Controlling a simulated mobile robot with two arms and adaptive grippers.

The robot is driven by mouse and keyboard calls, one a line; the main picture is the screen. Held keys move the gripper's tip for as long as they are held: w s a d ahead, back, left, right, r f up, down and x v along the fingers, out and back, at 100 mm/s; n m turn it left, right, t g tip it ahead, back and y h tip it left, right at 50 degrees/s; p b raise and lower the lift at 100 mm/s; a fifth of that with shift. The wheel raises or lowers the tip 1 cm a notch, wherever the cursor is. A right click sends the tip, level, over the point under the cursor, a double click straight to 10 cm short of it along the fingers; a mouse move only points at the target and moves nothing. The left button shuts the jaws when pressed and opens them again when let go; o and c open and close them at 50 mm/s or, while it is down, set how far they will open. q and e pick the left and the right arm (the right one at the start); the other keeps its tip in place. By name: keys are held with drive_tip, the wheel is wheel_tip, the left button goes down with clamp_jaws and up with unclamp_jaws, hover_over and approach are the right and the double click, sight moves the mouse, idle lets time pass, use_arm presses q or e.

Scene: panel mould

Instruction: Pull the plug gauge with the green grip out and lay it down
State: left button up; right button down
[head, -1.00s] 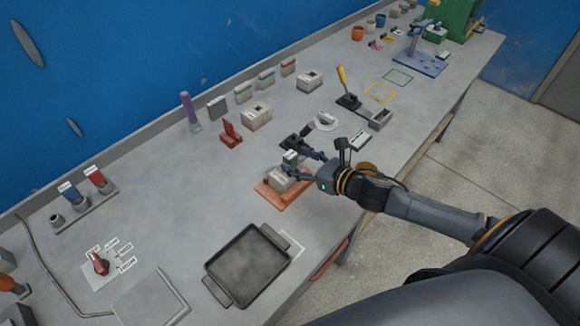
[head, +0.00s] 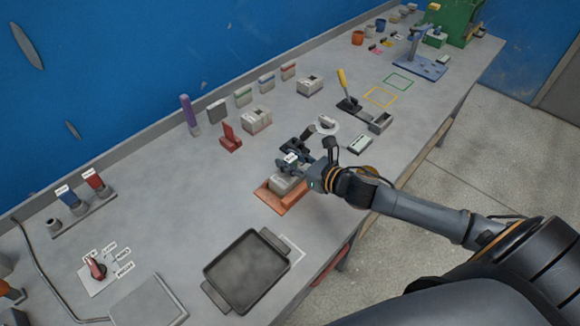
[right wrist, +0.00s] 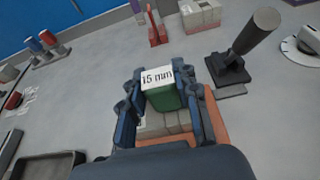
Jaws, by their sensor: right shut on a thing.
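My right gripper (head: 298,163) is shut on the green grip of the plug gauge, above a grey block (head: 284,184) on an orange base plate (head: 271,201). In the right wrist view the green grip (right wrist: 164,99), with a white "15 mm" label on top, sits between the two fingers (right wrist: 158,98). The grey block (right wrist: 163,124) shows below it. The gauge's lower part is hidden, so I cannot tell whether it is still in the block. My left gripper is not in view.
A dark tray (head: 247,272) stands in front to the left, with a white outline beside it. A black-handled lever (right wrist: 245,50) stands close to the right of the gripper in the wrist view. The bench (head: 180,215) left of the block is clear.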

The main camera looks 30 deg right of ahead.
drive_tip(key=shift+r+p, duration=3.3)
drive_tip(key=shift+r, duration=0.25)
wheel_tip(320, 180, up, 4)
drive_tip(key=p, duration=0.4)
drive_tip(key=shift+w, duration=0.1)
